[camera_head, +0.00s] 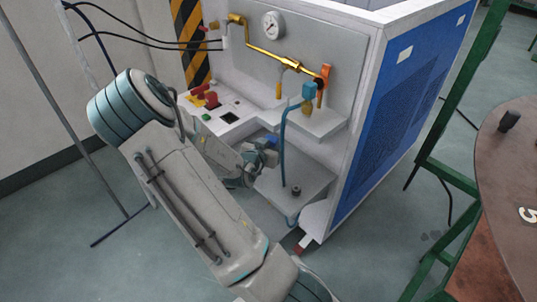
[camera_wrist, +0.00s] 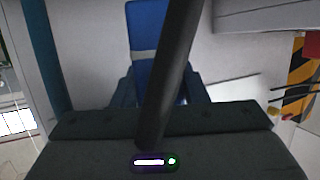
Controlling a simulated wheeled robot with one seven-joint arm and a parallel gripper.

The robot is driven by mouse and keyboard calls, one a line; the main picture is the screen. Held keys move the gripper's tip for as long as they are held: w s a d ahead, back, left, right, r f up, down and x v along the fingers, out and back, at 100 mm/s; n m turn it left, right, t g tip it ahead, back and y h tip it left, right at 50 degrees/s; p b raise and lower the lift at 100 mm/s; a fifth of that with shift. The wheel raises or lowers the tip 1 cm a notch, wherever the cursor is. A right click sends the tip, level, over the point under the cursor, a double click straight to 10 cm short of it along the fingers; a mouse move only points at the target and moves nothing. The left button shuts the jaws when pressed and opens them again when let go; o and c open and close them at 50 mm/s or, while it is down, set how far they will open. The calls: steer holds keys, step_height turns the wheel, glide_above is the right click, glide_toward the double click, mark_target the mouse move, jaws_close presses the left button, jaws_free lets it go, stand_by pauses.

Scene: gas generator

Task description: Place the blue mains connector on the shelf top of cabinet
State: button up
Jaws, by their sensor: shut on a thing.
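My gripper (camera_head: 254,160) is shut on the blue mains connector (camera_head: 271,141), inside the open front of the white and blue cabinet (camera_head: 345,130). In the wrist view, the fingers of my gripper (camera_wrist: 157,92) close on both sides of the connector (camera_wrist: 146,22), which has a pale band and a black cable crossing in front of it. The connector is partly hidden by the fingers and cable. A grey flat top (camera_head: 305,180) lies low in the cabinet, below and right of my gripper. A small ledge (camera_head: 318,124) sits higher on the right.
A light-blue hose (camera_head: 284,140) hangs from a blue fitting (camera_head: 309,91) just right of my gripper. A control panel with a red switch (camera_head: 211,98) is behind my arm. Yellow pipes and a gauge (camera_head: 273,25) are above. A brown round table (camera_head: 500,185) stands at right.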

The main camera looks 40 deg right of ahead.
steer(key=shift+w+d+f, duration=0.2)
steer(key=shift+w+f, duration=0.35)
steer(key=shift+w, duration=0.3)
steer(key=shift+f, duration=0.15)
steer(key=shift+f+b, duration=0.35)
steer(key=shift+f, duration=1.5)
steer(key=shift+f, duration=0.2)
steer(key=o, duration=1.1)
steer(key=shift+r, duration=0.1)
